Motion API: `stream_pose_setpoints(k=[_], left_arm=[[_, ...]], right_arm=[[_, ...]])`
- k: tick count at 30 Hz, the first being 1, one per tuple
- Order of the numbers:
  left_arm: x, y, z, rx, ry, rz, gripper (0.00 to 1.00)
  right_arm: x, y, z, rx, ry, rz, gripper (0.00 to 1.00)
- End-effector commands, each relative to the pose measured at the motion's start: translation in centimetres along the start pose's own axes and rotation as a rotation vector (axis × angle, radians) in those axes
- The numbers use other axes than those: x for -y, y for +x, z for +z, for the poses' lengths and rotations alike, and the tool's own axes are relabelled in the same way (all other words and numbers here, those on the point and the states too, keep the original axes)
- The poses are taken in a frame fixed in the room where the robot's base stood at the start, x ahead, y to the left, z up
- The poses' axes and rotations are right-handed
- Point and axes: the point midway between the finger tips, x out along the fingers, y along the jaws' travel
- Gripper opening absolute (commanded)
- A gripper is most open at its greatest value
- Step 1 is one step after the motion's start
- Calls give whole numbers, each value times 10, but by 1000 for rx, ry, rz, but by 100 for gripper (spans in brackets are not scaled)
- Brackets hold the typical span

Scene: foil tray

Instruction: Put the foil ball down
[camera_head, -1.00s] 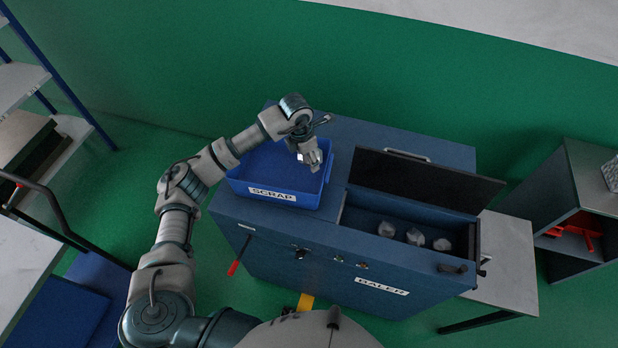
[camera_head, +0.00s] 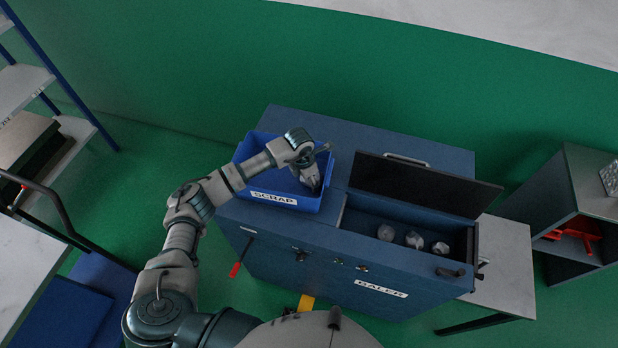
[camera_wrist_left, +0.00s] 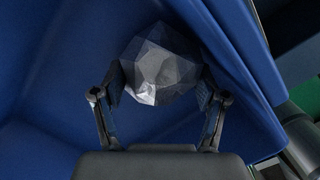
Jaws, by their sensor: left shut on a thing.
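The foil ball (camera_wrist_left: 160,65) is a faceted grey lump between the two fingers of my left gripper (camera_wrist_left: 160,90) in the left wrist view. The gripper is shut on it, a finger on each side. Blue walls of the scrap bin surround the ball in that view. In the head view my left gripper (camera_head: 313,185) points down inside the blue bin labelled SCRAP (camera_head: 272,199), near its right end. The ball is hidden there by the gripper. I cannot tell whether the ball touches the bin floor. My right gripper is not in view.
The bin stands on the blue baler (camera_head: 310,235). The baler's lid (camera_head: 425,183) is open, and several foil balls (camera_head: 414,239) lie in its chamber right of the bin. A red-handled lever (camera_head: 235,269) sticks out at the front left. Shelves stand at both sides.

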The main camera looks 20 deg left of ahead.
Motion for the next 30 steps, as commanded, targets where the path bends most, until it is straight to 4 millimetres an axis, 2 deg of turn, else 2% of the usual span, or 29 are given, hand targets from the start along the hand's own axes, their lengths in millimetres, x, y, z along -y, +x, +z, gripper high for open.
stream_pose_setpoints(k=[5, 6, 8, 17, 21, 26, 30], left_arm=[[0, 6, -1, 0, 0, 0, 37], [0, 5, -1, 0, 0, 0, 82], [0, 4, -1, 0, 0, 0, 97], [0, 4, 0, 0, 0, 0, 98], [1, 0, 0, 1, -1, -2, 98], [0, -27, 0, 7, 3, 4, 98], [1, -65, 0, 6, 1, 5, 98]], right_arm=[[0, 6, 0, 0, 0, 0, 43], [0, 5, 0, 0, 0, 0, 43], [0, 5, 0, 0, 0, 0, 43], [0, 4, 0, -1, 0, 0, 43], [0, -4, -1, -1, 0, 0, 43], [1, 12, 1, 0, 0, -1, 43], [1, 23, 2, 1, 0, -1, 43]])
